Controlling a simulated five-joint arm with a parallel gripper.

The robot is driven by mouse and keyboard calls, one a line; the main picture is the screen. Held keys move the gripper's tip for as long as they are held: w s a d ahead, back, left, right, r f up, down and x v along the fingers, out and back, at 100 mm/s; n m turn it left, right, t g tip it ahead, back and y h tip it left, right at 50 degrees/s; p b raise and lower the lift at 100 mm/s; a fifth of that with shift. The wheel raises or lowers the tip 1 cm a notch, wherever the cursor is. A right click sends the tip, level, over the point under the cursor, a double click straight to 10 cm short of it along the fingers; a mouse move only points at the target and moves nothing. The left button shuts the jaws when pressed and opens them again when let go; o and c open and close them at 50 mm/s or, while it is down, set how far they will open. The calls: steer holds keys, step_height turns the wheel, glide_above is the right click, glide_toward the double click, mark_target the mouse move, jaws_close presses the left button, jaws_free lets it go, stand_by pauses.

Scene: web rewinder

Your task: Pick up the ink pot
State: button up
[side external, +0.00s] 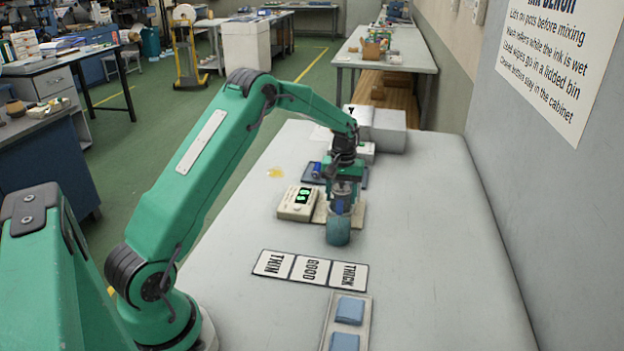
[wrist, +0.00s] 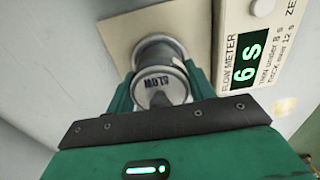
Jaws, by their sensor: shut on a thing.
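A grey round pot sits between the jaws of my gripper in the wrist view, its end marked SLOW (wrist: 160,91). I take it as the ink pot. My gripper (side external: 343,190) points down over the table in the side view and is shut on it; green fingers (wrist: 122,100) flank it. A blue-green cylinder (side external: 338,230) shows just below the gripper in the side view; I cannot tell how it relates to the grey pot. Whether the pot touches the surface below is hidden.
Cards marked THIN, GOOD and THICK (side external: 310,268) lie nearer the camera, with a tray holding blue pads (side external: 350,311). Pale boxes (side external: 375,127) stand behind. The table's right side is clear.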

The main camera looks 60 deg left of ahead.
steer(key=shift+r, duration=0.1)
steer(key=shift+r, duration=4.95)
steer(key=shift+s, duration=0.15)
steer(key=shift+s+d, duration=0.15)
steer(key=shift+s, duration=0.4)
steer(key=s+d+f, duration=0.2)
steer(key=s+d, duration=0.2)
steer(key=s, duration=0.8)
steer(key=s+d+f, duration=0.1)
steer(key=s+d, duration=0.2)
steer(key=s, duration=0.9)
steer(key=shift+s+d+f, duration=0.25)
steer(key=shift+d+f, duration=0.15)
steer(key=shift+f, duration=0.25)
steer(key=shift+f, duration=2.85)
